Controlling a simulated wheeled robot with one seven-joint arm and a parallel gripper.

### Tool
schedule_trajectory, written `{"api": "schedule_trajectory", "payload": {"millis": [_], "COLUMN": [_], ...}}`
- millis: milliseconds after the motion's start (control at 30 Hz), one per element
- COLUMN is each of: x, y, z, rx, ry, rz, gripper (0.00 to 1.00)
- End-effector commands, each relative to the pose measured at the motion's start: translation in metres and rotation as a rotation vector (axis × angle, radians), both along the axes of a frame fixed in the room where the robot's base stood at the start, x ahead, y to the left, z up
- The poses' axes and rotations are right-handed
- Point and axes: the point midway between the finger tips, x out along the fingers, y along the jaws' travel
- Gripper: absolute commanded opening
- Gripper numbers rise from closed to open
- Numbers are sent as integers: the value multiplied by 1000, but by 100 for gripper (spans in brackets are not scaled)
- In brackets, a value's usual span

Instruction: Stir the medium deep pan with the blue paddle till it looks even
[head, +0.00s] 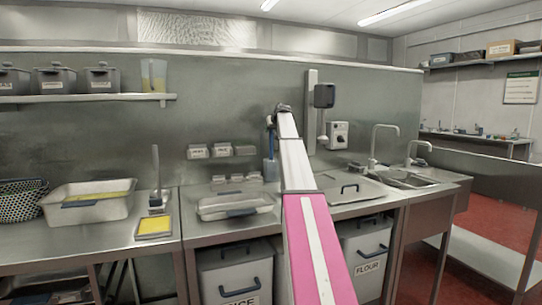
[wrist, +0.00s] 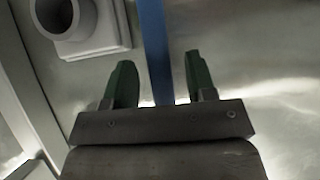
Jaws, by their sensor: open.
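The blue paddle (head: 270,170) hangs upright against the back wall, its lower part showing below my gripper (head: 271,120). In the wrist view its blue shaft (wrist: 153,45) runs between the two green fingers of my gripper (wrist: 158,64). The fingers are open, with a gap on both sides of the shaft. A deep grey metal pan (head: 118,208) stands on the left counter, with yellow contents and a blue piece at its front. I cannot tell for certain whether it is the medium one. The paddle's top is hidden by my gripper.
A lidded metal pan (head: 236,207) and a yellow-topped tray (head: 153,235) sit on the counter. A dark basket (head: 20,203) stands far left. Small wall containers (head: 222,150) hang left of the paddle; a dispenser (head: 324,95) is to its right. A sink (head: 405,178) lies farther right.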

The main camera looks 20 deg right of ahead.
Motion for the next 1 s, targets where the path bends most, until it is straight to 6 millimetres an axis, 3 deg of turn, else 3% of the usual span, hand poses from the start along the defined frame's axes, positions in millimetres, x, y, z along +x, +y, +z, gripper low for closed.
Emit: {"api": "schedule_trajectory", "payload": {"millis": [200,367,633,1000], "x": [0,0,0,1], "y": [0,0,0,0], "z": [0,0,5,35], "rx": [0,0,0,-1], "ry": [0,0,-1,-1], "rz": [0,0,0,1], "gripper": [51,0,0,0]}}
